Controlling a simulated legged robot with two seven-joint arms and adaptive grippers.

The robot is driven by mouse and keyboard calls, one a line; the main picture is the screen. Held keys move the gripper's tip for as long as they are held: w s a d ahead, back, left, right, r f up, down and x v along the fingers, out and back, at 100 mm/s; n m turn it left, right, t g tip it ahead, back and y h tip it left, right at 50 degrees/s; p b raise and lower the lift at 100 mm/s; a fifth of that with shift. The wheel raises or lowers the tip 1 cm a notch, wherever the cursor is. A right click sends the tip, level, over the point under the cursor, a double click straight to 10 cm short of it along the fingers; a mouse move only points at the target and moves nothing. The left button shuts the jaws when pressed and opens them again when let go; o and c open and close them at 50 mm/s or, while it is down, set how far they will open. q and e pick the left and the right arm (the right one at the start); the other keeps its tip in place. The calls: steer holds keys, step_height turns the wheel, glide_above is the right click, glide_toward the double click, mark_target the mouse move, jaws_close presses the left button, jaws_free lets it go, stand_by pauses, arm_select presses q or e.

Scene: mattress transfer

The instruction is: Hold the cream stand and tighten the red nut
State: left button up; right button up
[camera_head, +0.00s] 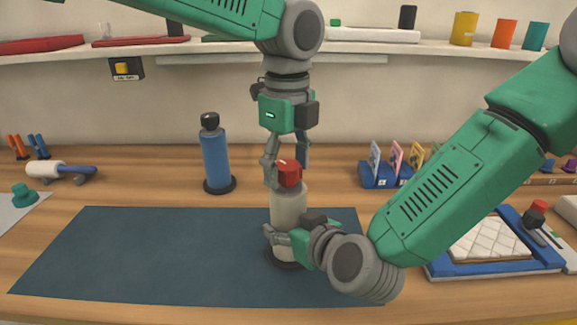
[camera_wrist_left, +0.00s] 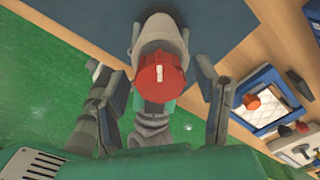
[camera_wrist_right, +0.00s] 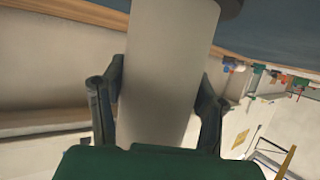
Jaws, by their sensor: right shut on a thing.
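The cream stand (camera_head: 288,207) stands upright on a dark base at the right part of the dark mat, with the red nut (camera_head: 289,174) on its top. My left gripper (camera_head: 286,168) points down from above with its fingers on either side of the nut. The left wrist view shows the nut (camera_wrist_left: 161,77) between the open fingers, with gaps on both sides. My right gripper (camera_head: 280,240) is shut around the lower body of the stand from the right. In the right wrist view the stand (camera_wrist_right: 165,70) fills the space between its fingers.
A blue bottle (camera_head: 214,155) with a black cap stands behind the dark mat (camera_head: 150,255). A blue tray (camera_head: 475,268) with a white quilted pad lies at the right. A blue card holder (camera_head: 378,177) stands behind it. The mat's left part is clear.

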mark_target(288, 164)
arm_select(q)
steer(key=shift+d+r, duration=0.1)
arm_select(e)
steer(key=shift+r, duration=0.15)
arm_select(q)
step_height(288, 164, up, 12)
stand_by(0.4)
arm_select(e)
steer(key=shift+w, duration=0.1)
steer(key=o, duration=1.8)
steer(key=shift+c, duration=0.2)
